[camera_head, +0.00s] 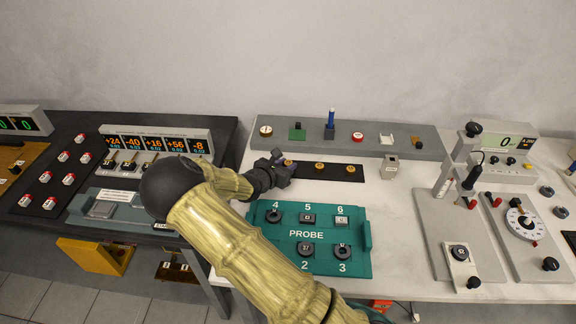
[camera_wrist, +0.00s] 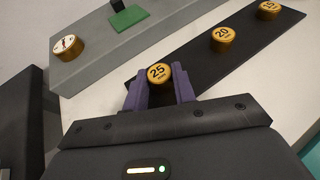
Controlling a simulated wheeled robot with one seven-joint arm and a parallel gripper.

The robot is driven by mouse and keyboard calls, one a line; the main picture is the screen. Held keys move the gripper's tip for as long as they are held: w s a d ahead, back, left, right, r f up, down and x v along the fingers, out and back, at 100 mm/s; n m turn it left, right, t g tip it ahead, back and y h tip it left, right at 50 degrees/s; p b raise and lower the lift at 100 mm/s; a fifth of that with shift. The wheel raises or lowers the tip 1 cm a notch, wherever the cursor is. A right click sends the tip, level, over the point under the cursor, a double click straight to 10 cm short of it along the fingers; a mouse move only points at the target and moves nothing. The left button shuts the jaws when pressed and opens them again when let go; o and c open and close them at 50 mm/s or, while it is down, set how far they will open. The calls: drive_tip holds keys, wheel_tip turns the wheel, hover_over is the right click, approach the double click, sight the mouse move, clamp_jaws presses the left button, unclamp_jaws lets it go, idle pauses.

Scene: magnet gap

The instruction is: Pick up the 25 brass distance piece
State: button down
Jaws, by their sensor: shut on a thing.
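The 25 brass distance piece (camera_wrist: 159,73) is a short gold cylinder marked "25" on top. In the wrist view it sits between the two purple fingers of my gripper (camera_wrist: 160,90), which are shut on it. It is at the near end of the black strip (camera_wrist: 200,68); I cannot tell whether it still touches the strip. In the head view my gripper (camera_head: 284,165) is at the strip's left end, and the piece (camera_head: 288,162) is mostly hidden by the fingers.
Brass pieces marked 20 (camera_wrist: 222,38) and 15 (camera_wrist: 268,10) stand farther along the strip. A grey ledge (camera_head: 350,130) with small items runs behind. A teal PROBE tray (camera_head: 360,262) lies in front. A grey block (camera_head: 390,168) stands right of the strip.

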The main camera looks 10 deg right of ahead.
wheel_tip(320, 180, up, 10)
drive_tip(key=shift+p, duration=0.45)
drive_tip(key=shift+r, duration=0.1)
idle(0.5)
